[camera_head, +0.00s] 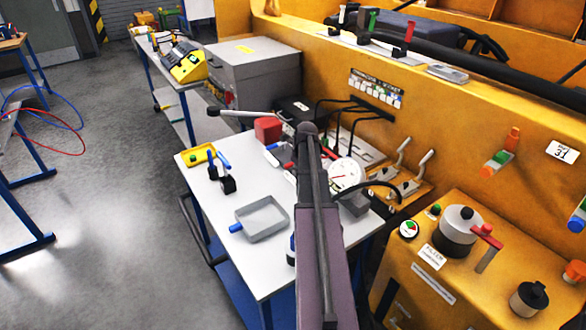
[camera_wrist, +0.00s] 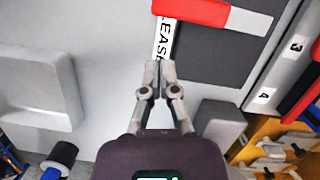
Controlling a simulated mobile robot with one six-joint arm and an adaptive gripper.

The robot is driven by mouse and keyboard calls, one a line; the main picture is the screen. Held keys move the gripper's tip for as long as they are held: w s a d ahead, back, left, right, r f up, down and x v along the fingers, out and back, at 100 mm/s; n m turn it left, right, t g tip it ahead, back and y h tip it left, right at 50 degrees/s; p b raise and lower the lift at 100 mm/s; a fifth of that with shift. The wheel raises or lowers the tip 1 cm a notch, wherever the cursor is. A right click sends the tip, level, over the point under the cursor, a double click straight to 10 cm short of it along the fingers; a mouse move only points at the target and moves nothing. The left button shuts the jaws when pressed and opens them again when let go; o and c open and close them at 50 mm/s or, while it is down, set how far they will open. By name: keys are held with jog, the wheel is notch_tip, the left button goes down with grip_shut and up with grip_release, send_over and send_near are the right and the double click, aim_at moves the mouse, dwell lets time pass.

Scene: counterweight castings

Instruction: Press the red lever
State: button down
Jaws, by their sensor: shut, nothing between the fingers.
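The red lever (camera_wrist: 205,12) lies across the top of the wrist view, with a white end on its right. It sits above a dark grey plate (camera_wrist: 215,52). A white label (camera_wrist: 163,38) ending in "LEASE" runs down from it. My gripper (camera_wrist: 161,66) is shut and empty, with its fingertips at the lower end of the label, apart from the lever in the picture. Their height over the surface is unclear. In the head view a small red part (camera_head: 271,157) on the white table may be this lever. My arm hides my fingertips there.
A grey tray (camera_head: 262,219) lies on the white table (camera_head: 205,232). A round gauge (camera_head: 345,174) stands right of my arm. Another red handle (camera_head: 487,236) is on the yellow filter unit at right. A grey block (camera_wrist: 220,124) is close to the right of my gripper.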

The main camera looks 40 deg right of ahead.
jog(key=shift+s+r+p, duration=0.45)
jog(key=shift+s+r, duration=0.05)
jog(key=p+v, duration=0.9)
jog(key=shift+a, duration=0.25)
dwell(0.4)
